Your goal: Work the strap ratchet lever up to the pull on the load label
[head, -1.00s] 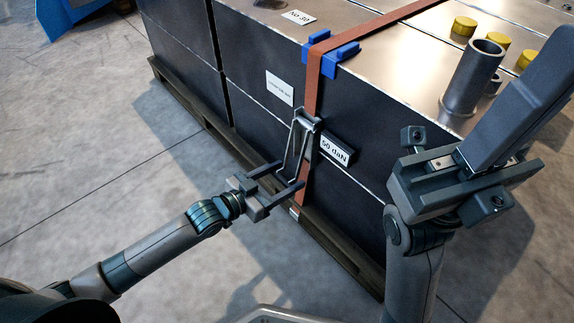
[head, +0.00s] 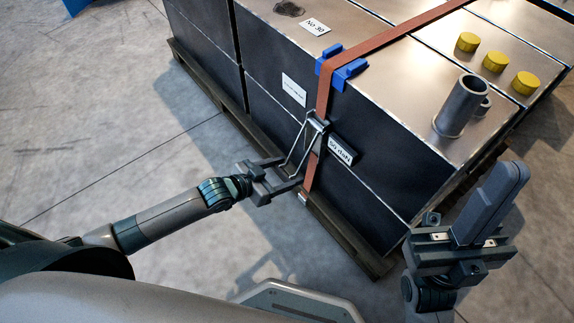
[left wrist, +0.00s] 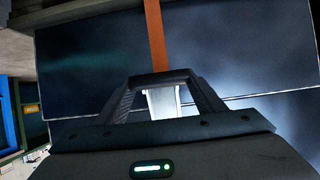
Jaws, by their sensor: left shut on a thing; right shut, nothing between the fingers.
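The orange strap (head: 323,92) runs over the crate's top edge and down its dark side. Its metal ratchet lever (head: 297,147) hangs out from the ratchet (head: 316,127) on that side. My left gripper (head: 294,180) is shut on the lever's lower end; the grip itself is partly hidden by the fingers. The left wrist view shows my left gripper (left wrist: 165,82) with the strap (left wrist: 154,35) beyond it. A small plate reading "50 daN" (head: 341,151) sits right of the ratchet. My right gripper (head: 507,174) is shut, empty and apart from the crate.
The crate (head: 385,175) stands on a wooden pallet (head: 345,240). Blue edge protectors (head: 345,75) sit under the strap. A white label (head: 293,90) is left of it. A grey tube (head: 461,106) and yellow caps (head: 494,62) are on top. The floor at left is clear.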

